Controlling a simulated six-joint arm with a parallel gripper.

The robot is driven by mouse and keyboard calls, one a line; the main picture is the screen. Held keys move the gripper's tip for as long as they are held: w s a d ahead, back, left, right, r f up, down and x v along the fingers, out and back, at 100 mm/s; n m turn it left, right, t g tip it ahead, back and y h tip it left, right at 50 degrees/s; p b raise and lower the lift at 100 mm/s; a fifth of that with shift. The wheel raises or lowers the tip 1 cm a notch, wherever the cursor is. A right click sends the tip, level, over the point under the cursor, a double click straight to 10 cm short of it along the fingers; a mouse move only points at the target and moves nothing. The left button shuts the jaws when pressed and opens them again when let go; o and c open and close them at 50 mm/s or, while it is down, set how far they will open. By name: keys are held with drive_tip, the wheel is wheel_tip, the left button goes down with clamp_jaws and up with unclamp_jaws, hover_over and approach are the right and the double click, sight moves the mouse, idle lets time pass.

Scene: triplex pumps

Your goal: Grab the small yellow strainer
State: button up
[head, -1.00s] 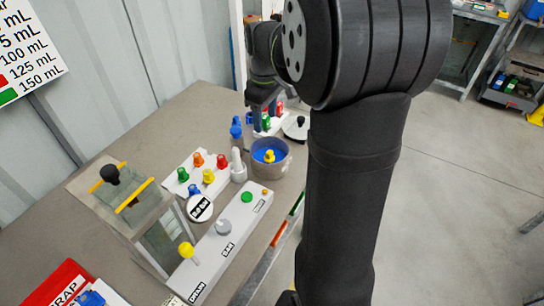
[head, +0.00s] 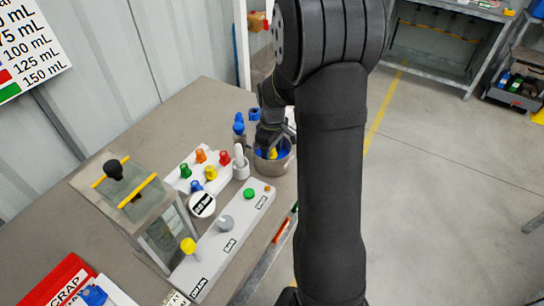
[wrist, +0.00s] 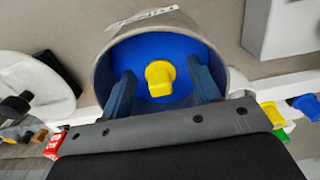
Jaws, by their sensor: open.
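A small yellow knob-like piece (wrist: 160,77), which I take to be the yellow strainer, stands in a grey round pot (wrist: 100,75) with a blue inside (wrist: 135,60). In the head view the yellow piece (head: 273,154) shows just below my gripper (head: 268,142), inside the pot (head: 282,166). In the wrist view my gripper (wrist: 160,90) is open, its two dark fingers reaching into the pot on either side of the yellow piece. Gaps show between each finger and the piece, and it is not held. Its lower part is hidden.
A white rack (head: 182,180) with coloured knobs stands left of the pot, near a white bottle (head: 241,167). A long grey control panel (head: 220,240) runs in front. A clear-sided box (head: 150,222) stands farther left. The left rear table is clear.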

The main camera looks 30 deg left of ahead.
drive_tip(key=shift+f, duration=0.7)
drive_tip(key=c, duration=1.1)
drive_tip(key=shift+o, duration=0.2)
